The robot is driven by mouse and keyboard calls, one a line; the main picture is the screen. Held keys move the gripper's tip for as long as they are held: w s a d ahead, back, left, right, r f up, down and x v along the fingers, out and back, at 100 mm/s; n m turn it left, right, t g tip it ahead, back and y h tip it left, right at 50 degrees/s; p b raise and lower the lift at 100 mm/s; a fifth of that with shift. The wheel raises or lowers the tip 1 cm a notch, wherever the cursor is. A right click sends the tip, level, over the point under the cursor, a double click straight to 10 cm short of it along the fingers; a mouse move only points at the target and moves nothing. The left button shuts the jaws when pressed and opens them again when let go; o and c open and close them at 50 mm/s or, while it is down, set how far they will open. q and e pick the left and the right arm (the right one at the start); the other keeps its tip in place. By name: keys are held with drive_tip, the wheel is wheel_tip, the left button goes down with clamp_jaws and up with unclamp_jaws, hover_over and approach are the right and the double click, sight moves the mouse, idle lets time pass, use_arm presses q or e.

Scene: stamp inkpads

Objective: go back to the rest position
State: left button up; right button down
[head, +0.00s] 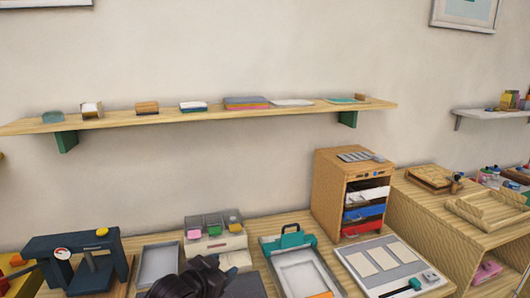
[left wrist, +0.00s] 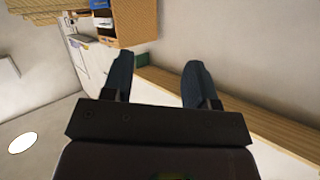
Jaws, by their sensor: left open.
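My left gripper (head: 198,280) shows as a dark shape at the bottom edge of the head view, in front of the workbench; its fingertips cannot be made out there. In the left wrist view, its two dark blue fingers (left wrist: 158,68) stand wide apart with nothing between them. Beyond them are the wall, the wooden shelf's edge (left wrist: 240,122) and, at the upper left, the wooden drawer cabinet (left wrist: 137,22). My right gripper is in neither view.
The bench holds a dark press (head: 80,262), a grey tray (head: 158,263), a box with pink, green and yellow pads (head: 214,240), a teal-framed tray (head: 297,268), the drawer cabinet (head: 326,190) and a white board (head: 385,265). A long wall shelf (head: 220,115) carries small items above.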

use_arm(q)
drive_tip(key=s+a+f+n+y, duration=0.2)
drive_tip(key=s+a+f, duration=0.3)
drive_tip(key=s, duration=0.5)
drive_tip(key=s+a+f+n+y, duration=0.2)
drive_tip(key=s+a+f, duration=0.4)
drive_tip(key=s, duration=0.4)
drive_tip(key=s+a+f+n+y, duration=0.2)
drive_tip(key=s+a+f+n, duration=0.1)
drive_tip(key=s+a+f, duration=0.3)
drive_tip(key=s+f, duration=0.2)
drive_tip(key=s, duration=0.2)
drive_tip(key=shift+g+y, duration=0.3)
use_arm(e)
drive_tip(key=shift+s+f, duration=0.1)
use_arm(q)
drive_tip(key=shift+d, duration=0.1)
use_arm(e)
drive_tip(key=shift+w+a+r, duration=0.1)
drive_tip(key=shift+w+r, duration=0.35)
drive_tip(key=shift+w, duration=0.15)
